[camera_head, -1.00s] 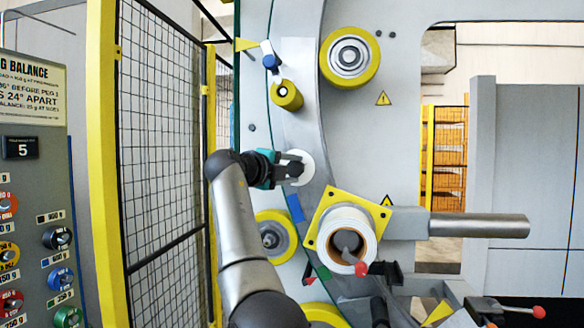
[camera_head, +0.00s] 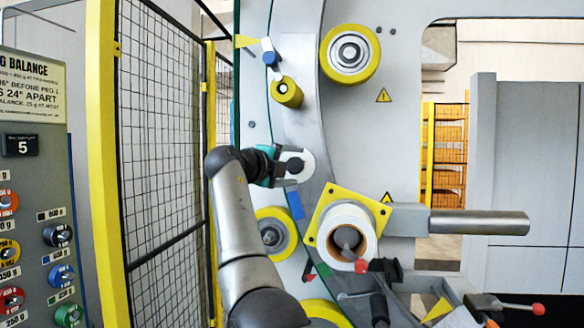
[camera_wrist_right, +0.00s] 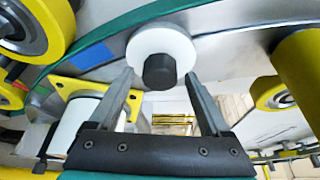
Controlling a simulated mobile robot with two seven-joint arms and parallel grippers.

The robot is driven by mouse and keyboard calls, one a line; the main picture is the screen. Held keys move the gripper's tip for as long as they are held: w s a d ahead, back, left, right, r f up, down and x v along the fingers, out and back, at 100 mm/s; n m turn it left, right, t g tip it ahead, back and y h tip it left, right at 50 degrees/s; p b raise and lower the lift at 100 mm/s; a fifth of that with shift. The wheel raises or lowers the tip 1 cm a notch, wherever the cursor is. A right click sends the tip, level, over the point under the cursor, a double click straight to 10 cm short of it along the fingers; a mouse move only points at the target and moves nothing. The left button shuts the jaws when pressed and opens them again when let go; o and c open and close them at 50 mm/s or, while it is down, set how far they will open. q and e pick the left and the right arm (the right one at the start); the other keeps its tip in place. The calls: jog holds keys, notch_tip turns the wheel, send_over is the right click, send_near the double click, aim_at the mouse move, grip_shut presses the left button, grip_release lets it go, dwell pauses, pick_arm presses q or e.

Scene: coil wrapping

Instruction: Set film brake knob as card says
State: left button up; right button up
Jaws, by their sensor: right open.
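The film brake knob, a dark knob (camera_head: 297,165) on a white round dial (camera_head: 307,161), is on the grey curved machine frame. In the right wrist view the dark knob (camera_wrist_right: 160,72) stands out from its white dial (camera_wrist_right: 168,44). My right gripper (camera_head: 285,167) is at the knob, with its fingers open. In the wrist view its fingertips (camera_wrist_right: 158,80) lie on either side of the knob, with gaps between. No pointer or dial marking can be read. I cannot pick out a card for the brake setting. My left gripper does not show.
A film roll (camera_head: 349,235) on a yellow square plate sits below right of the knob. Yellow rollers (camera_head: 287,92) stand above, and another (camera_head: 273,234) below. A cabinet with a balance placard (camera_head: 33,87) and coloured knobs is at left, beside a yellow-framed mesh fence (camera_head: 160,150).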

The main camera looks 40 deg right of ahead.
jog(key=b+v, duration=0.3)
jog(key=v, duration=1.2)
jog(key=shift+r, duration=0.1)
